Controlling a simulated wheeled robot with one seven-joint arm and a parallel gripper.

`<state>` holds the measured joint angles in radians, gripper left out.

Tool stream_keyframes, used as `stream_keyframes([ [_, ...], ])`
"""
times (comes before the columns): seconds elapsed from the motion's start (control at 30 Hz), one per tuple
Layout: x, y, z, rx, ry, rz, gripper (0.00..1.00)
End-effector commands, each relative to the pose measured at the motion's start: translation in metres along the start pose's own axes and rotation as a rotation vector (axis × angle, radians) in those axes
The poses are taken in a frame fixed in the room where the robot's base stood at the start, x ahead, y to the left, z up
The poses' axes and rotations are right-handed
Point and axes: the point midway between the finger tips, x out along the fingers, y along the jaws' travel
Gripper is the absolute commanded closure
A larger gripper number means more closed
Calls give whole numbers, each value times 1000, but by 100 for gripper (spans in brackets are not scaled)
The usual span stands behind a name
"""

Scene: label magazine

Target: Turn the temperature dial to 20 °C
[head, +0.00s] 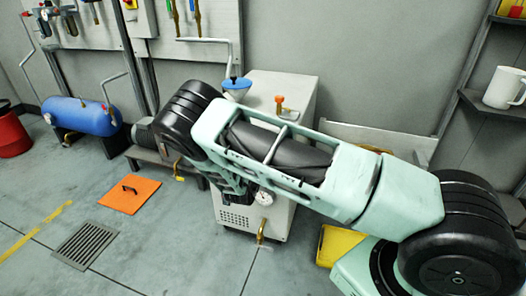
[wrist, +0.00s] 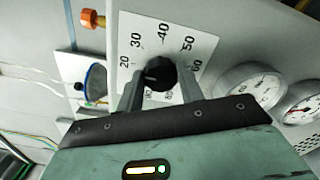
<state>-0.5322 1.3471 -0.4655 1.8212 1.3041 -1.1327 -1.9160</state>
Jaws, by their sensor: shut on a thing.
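The temperature dial is a black round knob (wrist: 158,72) on a white scale plate (wrist: 178,32) in the wrist view. The printed numbers 20, 30, 40, 50 and 60 run around it, with smaller marks partly hidden below. A pale pointer mark shows on the knob's left side, towards the low end of the scale; its exact reading is too small to tell. My gripper (wrist: 160,82) is shut on the knob, one finger on each side. In the head view my arm hides the dial on the front of the pale cabinet (head: 294,92).
Two round gauges (wrist: 249,88) sit right of the plate in the wrist view. An orange floor mat (head: 130,199) and a blue tank (head: 85,116) lie to the left.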

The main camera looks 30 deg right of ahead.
Motion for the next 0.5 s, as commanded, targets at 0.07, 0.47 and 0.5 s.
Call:
stream_keyframes([
  [0.07,-1,-2,-1,-5,2,-3,86],
  [0.47,-1,-1,-1,-4,2,-2,41],
  [0.5,-1,-1,0,-4,2,-2,41],
])
